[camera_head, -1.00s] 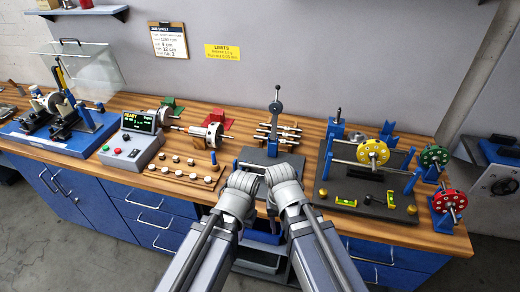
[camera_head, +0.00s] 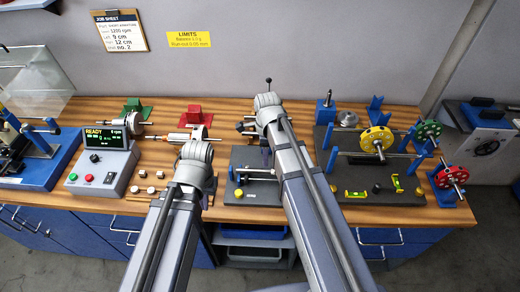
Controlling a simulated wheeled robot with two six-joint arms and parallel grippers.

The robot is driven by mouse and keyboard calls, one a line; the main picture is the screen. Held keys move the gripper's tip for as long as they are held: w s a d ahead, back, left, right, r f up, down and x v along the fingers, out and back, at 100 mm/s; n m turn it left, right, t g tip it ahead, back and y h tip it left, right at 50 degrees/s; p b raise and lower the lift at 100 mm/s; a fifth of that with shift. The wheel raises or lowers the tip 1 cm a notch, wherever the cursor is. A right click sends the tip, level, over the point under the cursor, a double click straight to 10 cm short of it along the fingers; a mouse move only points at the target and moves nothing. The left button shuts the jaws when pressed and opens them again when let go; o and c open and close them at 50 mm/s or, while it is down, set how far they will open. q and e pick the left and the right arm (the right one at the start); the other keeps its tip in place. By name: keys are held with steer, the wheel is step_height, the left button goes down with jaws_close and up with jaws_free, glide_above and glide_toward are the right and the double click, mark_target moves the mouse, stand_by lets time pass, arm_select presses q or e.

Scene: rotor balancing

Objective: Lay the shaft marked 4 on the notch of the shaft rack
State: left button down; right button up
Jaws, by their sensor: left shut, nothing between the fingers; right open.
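Several metal shafts lie on a wooden shaft rack at the back middle of the bench. Their left ends (camera_head: 246,126) show beside my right arm, which covers the rest. I cannot read any number, so I cannot tell which shaft is marked 4, and the notch is hidden. My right gripper (camera_head: 267,101) is over the rack area, open, with its fingertips hidden behind the wrist. My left gripper (camera_head: 197,152) is shut and empty, nearer the front and left of the rack, in front of the orange-banded rotor (camera_head: 190,136).
A dark plate with blue posts (camera_head: 250,188) lies in front of the rack. A dark stand (camera_head: 375,185) with a yellow disc (camera_head: 376,140) is to the right. Green (camera_head: 428,130) and red (camera_head: 452,175) discs stand further right. A control box (camera_head: 103,165) is at left.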

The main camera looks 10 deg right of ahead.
mark_target(266, 170)
steer(key=shift+s+f, duration=0.1)
steer(key=shift+f, duration=0.1)
steer(key=shift+f+b, duration=0.65)
steer(key=shift+b, duration=0.25)
step_height(266, 170, down, 8)
steer(key=b, duration=0.8)
steer(key=shift+f, duration=0.15)
jaws_close()
